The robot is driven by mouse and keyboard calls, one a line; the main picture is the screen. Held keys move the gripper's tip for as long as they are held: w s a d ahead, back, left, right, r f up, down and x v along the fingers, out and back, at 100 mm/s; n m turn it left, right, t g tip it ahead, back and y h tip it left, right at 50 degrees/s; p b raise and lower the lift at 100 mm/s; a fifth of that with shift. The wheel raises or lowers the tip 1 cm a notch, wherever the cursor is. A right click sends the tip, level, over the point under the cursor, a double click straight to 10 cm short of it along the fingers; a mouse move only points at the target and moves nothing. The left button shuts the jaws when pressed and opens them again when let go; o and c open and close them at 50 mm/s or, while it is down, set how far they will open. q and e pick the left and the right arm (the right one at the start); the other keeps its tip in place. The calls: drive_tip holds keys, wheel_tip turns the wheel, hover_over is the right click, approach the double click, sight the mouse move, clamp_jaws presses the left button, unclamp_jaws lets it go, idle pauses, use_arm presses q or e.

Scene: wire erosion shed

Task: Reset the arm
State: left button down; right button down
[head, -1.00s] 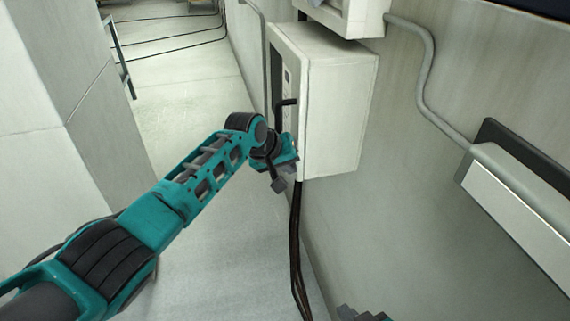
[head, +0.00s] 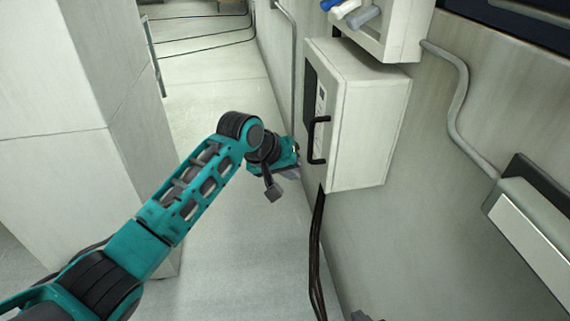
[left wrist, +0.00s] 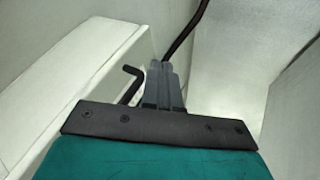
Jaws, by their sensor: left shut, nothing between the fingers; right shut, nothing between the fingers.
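My left arm, teal and black, reaches in from the left in the head view. Its left gripper (head: 294,174) is beside the lower front edge of a white wall cabinet (head: 370,130), just below and left of the cabinet's black handle (head: 318,140). In the left wrist view the grey fingers of the left gripper (left wrist: 160,70) are together with nothing between them. The black handle (left wrist: 131,84) shows just left of the fingers, apart from them in the picture. Only a small grey tip of my right gripper (head: 362,316) shows at the bottom edge of the head view.
Dark cables (head: 316,255) hang below the cabinet. A box with blue, white and grey items (head: 385,25) is above it. A grey conduit (head: 455,95) and a pale fixture (head: 530,230) are on the right wall. A pale block (head: 100,130) stands left. The floor between is clear.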

use_arm(q)
drive_tip(key=s+a+f+n+t, duration=0.1)
drive_tip(key=s+a+f+t, duration=0.2)
drive_tip(key=s+a+f, duration=0.85)
drive_tip(key=s+a+f+m+t+y, duration=0.1)
drive_tip(key=s+a+f+y, duration=0.1)
drive_tip(key=s+a, duration=0.4)
drive_tip(key=s+a+f+m+t+y, duration=0.1)
drive_tip(key=s+a+f, duration=0.3)
drive_tip(key=s, duration=0.5)
drive_tip(key=shift+a+t+y, duration=0.4)
drive_tip(key=shift+a+t, duration=0.2)
drive_tip(key=shift+a, duration=0.6)
drive_tip(key=shift+s, duration=0.1)
